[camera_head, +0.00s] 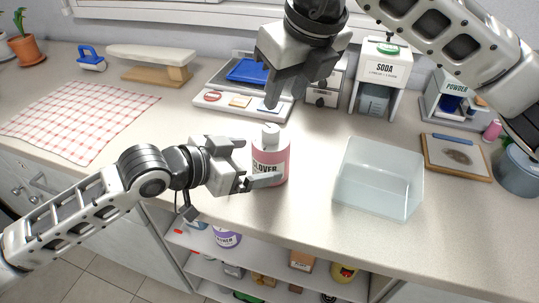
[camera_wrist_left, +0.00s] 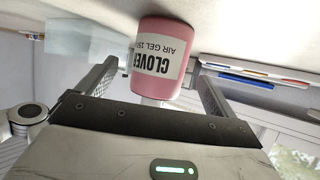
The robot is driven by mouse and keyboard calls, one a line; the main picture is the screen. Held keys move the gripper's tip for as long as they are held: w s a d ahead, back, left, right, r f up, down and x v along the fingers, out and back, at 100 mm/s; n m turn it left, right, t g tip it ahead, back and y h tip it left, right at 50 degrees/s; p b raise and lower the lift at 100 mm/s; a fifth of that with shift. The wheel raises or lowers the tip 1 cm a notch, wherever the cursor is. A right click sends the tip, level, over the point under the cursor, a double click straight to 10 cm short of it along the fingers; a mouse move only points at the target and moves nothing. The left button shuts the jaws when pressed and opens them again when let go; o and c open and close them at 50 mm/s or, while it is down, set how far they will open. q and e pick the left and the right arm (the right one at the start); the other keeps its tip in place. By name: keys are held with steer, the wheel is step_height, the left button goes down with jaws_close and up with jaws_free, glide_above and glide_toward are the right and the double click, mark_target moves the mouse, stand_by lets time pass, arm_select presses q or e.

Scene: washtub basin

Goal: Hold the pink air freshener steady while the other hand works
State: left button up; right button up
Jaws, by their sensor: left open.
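The pink air freshener (camera_head: 271,162) is a bottle with a white label and a pale cap, standing upright on the counter near its front edge. My left gripper (camera_head: 256,166) is open around it, with one finger in front of the bottle and the other partly hidden. In the left wrist view the bottle (camera_wrist_left: 160,50) shows upside down between the two spread fingers, with gaps on both sides. My right gripper (camera_head: 294,90) hangs above the counter behind the bottle, pointing down. Its fingers look spread, with nothing visible between them.
A clear bin (camera_head: 378,180) stands right of the bottle. Behind are a white tray (camera_head: 222,103) with small items and a soda dispenser (camera_head: 380,75). A clipboard (camera_head: 455,157) lies at right. A checkered cloth (camera_head: 80,118) lies at left. Shelves (camera_head: 255,275) sit below the front edge.

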arm_select(q)
steer(key=shift+x, duration=2.75)
steer(key=c, duration=1.2)
